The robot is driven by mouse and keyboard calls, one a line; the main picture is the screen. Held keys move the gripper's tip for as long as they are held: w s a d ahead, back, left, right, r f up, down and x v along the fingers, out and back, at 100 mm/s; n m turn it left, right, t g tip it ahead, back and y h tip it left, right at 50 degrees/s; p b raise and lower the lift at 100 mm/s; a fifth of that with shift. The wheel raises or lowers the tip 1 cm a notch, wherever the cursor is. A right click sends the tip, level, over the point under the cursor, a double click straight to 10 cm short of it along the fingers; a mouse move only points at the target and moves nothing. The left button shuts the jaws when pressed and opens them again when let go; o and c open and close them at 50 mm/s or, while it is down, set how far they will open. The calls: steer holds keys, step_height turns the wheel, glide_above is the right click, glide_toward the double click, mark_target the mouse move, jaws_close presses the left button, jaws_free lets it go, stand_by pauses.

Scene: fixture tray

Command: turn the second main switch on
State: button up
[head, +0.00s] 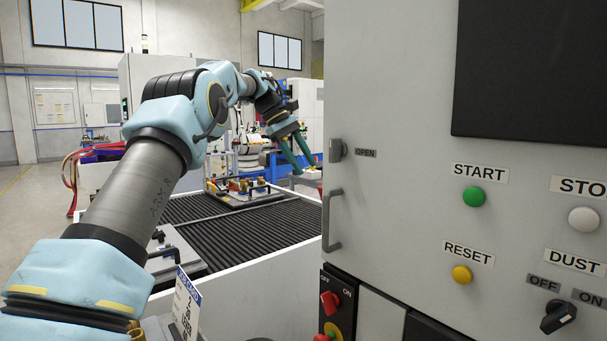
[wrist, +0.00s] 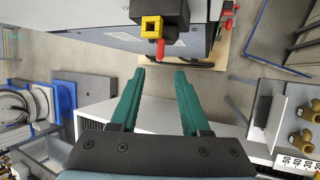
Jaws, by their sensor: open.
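My gripper (head: 306,166) is held out at the end of my arm, in front of the machine area behind the conveyor in the head view. In the wrist view my gripper (wrist: 160,74) has two green fingers, apart, with nothing between them. Beyond the fingertips a switch with a yellow square plate (wrist: 151,28) and a red handle (wrist: 160,49) sits on a dark box. The handle lines up with the gap but looks apart from the fingers. In the head view a red rotary switch (head: 330,302) sits beneath OFF and ON labels on the near cabinet.
The near cabinet (head: 400,200) fills the right, with START, RESET and DUST controls and a handle (head: 329,220). A roller conveyor (head: 235,230) carries a fixture tray (head: 240,197). In the wrist view, more red parts (wrist: 228,8) show at upper right and brass fittings (wrist: 296,140) at lower right.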

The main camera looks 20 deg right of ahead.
steer(key=shift+w+a+r, duration=0.1)
steer(key=shift+a+r, duration=0.05)
steer(key=shift+r, duration=0.15)
